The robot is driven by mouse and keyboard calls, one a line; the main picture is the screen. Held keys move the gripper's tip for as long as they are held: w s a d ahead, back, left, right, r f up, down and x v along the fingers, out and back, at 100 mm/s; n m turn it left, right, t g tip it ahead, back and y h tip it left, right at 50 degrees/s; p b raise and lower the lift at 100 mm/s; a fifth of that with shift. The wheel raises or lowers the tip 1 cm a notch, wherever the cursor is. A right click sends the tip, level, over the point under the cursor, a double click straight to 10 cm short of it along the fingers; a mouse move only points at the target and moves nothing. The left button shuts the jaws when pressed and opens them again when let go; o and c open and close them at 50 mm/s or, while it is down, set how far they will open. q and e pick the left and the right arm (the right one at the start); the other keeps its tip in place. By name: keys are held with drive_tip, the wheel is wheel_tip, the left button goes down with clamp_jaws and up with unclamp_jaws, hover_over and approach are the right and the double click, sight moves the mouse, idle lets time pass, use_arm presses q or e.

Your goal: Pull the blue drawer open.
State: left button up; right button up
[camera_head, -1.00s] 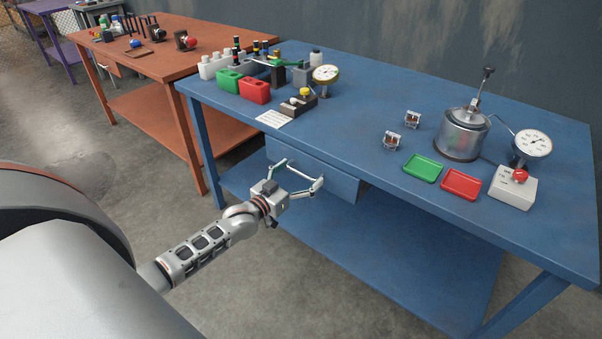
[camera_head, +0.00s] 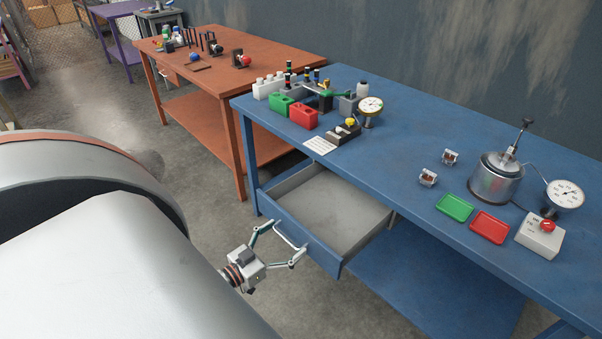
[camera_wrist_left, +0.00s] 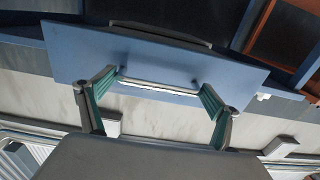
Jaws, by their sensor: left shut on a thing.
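The blue drawer (camera_head: 322,257) hangs under the blue table's top and stands well open. Its grey inside shows and looks empty. In the left wrist view the drawer front (camera_wrist_left: 165,55) fills the upper middle, with a pale bar handle (camera_wrist_left: 158,88) across it. My left gripper (camera_head: 287,238) is at the handle in the head view, its fingers spread wide and shut on the bar near its two ends. In the left wrist view the gripper (camera_wrist_left: 160,84) has one green-padded finger at each end of the handle. My right gripper is in neither view.
A lower shelf (camera_head: 430,280) lies beneath. An orange table (camera_head: 280,45) stands behind. Floor is clear before the drawer.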

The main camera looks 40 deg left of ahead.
use_arm(q)
drive_tip(key=shift+s, duration=1.45)
drive_tip(key=o, duration=1.3)
drive_tip(key=shift+c, duration=0.2)
drive_tip(key=s+a, duration=0.1)
drive_tip(key=s, duration=1.1)
drive_tip(key=shift+w+d, duration=0.1)
drive_tip(key=w+d+f+m+g, duration=0.1)
drive_tip(key=w+d+g, duration=0.1)
drive_tip(key=d, duration=0.6)
drive_tip(key=w+d+f+m+g+h, duration=0.1)
drive_tip(key=d+f+g, duration=0.1)
drive_tip(key=d, duration=0.7)
drive_tip(key=w+d+f+m+g, duration=0.1)
drive_tip(key=w+d+g, duration=0.1)
drive_tip(key=d, duration=0.6)
drive_tip(key=shift+w+d+f+m+g+h, duration=0.2)
drive_tip(key=shift+w+m+g+h, duration=0.15)
drive_tip(key=shift+g, duration=0.25)
